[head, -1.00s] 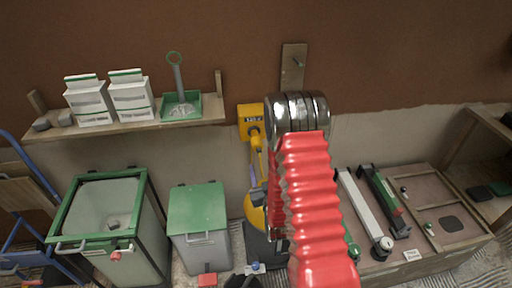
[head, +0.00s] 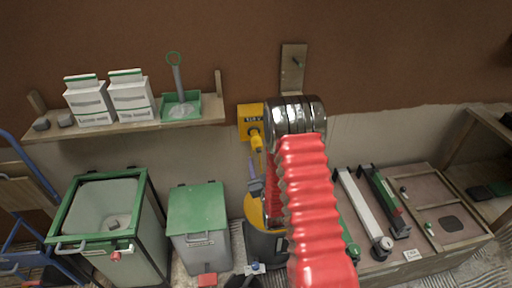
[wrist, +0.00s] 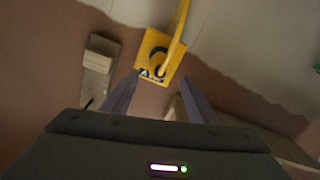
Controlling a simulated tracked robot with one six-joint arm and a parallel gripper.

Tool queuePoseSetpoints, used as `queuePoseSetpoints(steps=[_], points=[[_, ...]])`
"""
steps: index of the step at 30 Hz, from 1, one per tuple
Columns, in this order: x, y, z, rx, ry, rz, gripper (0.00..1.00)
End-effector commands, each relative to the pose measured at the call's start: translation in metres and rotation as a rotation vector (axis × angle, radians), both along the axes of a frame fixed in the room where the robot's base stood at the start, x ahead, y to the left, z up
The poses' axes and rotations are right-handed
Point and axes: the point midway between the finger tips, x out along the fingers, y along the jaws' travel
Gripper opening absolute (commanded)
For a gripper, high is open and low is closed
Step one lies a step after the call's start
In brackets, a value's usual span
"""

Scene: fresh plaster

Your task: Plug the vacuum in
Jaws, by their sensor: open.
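The yellow socket box (head: 248,112) is on the wall at the right end of the shelf, and it also shows in the wrist view (wrist: 153,66). A yellow plug (head: 256,142) sits at the box's lower front and looks seated in it; exact depth cannot be told. A yellow cable (wrist: 181,22) runs from it to the top edge of the wrist view. My gripper (wrist: 160,82) is open and empty, its two fingers pointing toward the box, apart from the plug. The vacuum (head: 262,240), a yellow and dark drum, stands below, partly hidden by my red arm sleeve.
A shelf (head: 130,127) with white boxes and a green dustpan is left of the socket. A green-lidded bin (head: 198,208) and a green-framed bin (head: 115,220) stand below it. A wall board with a hook (head: 293,65) is above right. A low bench (head: 385,262) holds tools at right.

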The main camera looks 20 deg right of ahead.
Motion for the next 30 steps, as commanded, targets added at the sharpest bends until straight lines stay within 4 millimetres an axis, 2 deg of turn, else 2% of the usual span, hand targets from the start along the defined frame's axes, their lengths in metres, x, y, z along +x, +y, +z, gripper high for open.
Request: queuePoseSetpoints(steps=[6, 15, 21, 30], points=[[0.034, -0.007, 0.001, 0.0, -0.002, 0.001, 0.53], [0.074, -0.014, 0.0, 0.0, -0.001, 0.001, 0.53], [0.085, -0.016, 0.0, 0.0, 0.001, 0.001, 0.53], [0.086, -0.017, 0.0, 0.0, 0.001, 0.002, 0.52]])
